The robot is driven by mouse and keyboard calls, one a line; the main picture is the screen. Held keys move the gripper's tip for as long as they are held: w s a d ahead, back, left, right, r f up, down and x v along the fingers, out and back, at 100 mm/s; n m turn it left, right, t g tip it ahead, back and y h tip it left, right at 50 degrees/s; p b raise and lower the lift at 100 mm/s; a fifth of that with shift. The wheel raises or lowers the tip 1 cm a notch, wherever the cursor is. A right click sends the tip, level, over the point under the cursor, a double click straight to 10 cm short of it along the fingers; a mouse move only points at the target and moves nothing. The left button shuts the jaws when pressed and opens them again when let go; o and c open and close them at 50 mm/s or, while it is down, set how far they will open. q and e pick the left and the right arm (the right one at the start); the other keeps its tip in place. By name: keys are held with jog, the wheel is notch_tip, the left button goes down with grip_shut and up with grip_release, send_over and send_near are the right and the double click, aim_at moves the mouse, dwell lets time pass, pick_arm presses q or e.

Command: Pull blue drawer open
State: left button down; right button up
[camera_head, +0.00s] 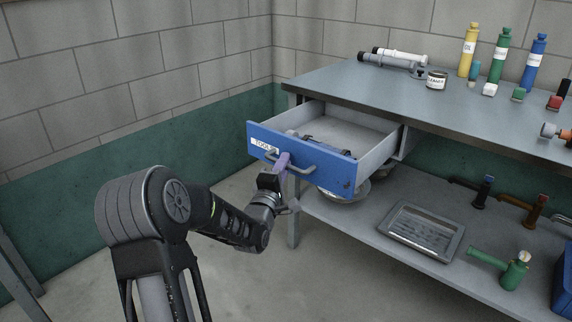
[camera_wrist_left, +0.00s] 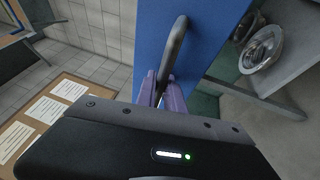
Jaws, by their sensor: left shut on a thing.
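The blue drawer (camera_head: 335,166) has a white label reading TOOLS and sticks out from under the grey workbench top, pulled open. Its grey inside (camera_head: 345,128) shows, with some dark and grey tools near the front. The drawer's grey bar handle (camera_head: 302,170) is on the blue front. My left gripper (camera_head: 283,161) has purple fingers and is shut on the handle. In the left wrist view the fingers (camera_wrist_left: 162,92) close around the lower part of the dark handle (camera_wrist_left: 175,45), in front of the blue panel. My right gripper is not in view.
The workbench top (camera_head: 400,90) holds several bottles, a white jar (camera_head: 437,81) and small items. The lower shelf holds a metal tray (camera_head: 421,231), metal bowls (camera_head: 345,190) and a green tool (camera_head: 505,268). Floor in front of the drawer is clear.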

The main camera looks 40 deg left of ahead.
pick_arm(q)
jog(key=c, duration=1.5)
grip_release()
jog(key=shift+o, duration=0.2)
jog(key=v, duration=0.7)
jog(key=shift+s+d+p, duration=0.2)
jog(key=shift+s+p, duration=0.1)
jog(key=shift+s, duration=0.05)
jog(key=shift+f, duration=0.15)
